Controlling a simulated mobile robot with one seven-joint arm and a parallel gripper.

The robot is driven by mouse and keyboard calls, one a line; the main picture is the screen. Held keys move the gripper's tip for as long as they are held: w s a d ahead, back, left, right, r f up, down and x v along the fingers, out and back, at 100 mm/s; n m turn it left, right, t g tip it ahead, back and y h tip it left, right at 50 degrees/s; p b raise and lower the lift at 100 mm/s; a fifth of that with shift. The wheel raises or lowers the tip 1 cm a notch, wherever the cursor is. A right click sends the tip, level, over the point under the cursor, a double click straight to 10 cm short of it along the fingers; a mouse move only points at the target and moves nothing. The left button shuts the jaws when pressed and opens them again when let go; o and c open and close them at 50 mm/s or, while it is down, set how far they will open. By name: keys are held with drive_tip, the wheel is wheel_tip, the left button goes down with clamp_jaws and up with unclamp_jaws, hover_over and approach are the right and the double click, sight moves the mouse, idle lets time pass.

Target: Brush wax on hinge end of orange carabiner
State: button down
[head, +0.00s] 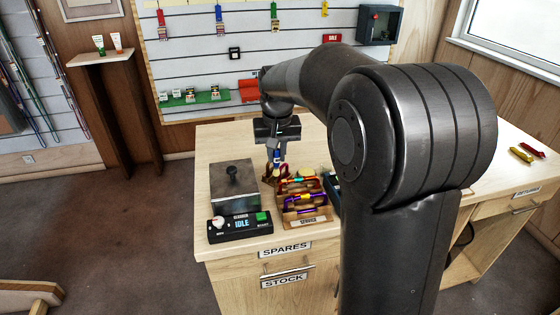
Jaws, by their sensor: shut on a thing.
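My gripper (278,147) points down over the back of the counter, shut on a small upright thing with a blue band (277,156). It may be a brush, but it is too small to be sure. Its lower end is near brown and yellowish shapes on the counter. Just in front, a wooden tray (306,219) labelled SERVICE holds several carabiners. A red-orange one with a teal part (299,182) lies towards the back, and a purple one (304,199) lies nearer the front. I cannot make out the hinge ends or any wax.
A grey metal box with a knob (235,185) stands left of the tray, behind a black unit reading IDLE (240,226). A dark green container (332,186) is close on the tray's right, partly behind my arm. Bare counter (222,143) lies behind the box.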

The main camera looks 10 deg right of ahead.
drive_tip(key=shift+r, duration=2.7)
